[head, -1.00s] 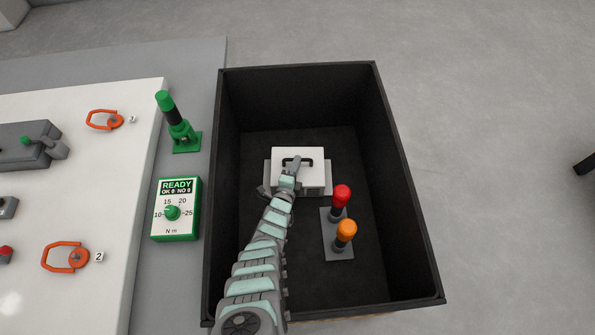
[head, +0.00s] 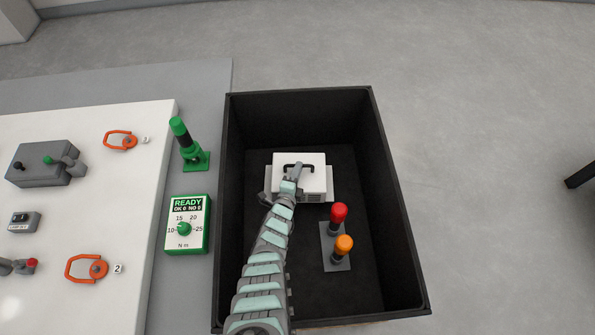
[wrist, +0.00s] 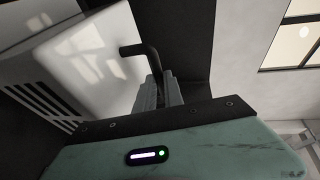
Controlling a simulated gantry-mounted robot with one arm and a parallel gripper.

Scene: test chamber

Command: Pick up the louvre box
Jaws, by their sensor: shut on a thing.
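The louvre box (head: 312,178) is a white box with a dark handle on top and slotted vents on one side. It sits inside the black crate (head: 375,110), toward its back part. In the wrist view, the white box (wrist: 95,50) shows its louvre slots at the left. My gripper (head: 296,169) is at the box's top and is shut on the dark handle (wrist: 148,52). Part of the handle is hidden between the fingers (wrist: 160,88). I cannot tell whether the box touches the grey plate under it.
A stand with a red knob (head: 338,212) and an orange knob (head: 343,243) is in the crate, right of my arm. The crate walls rise around the box. Left of the crate are a green tool (head: 185,145) and a green READY meter (head: 186,225).

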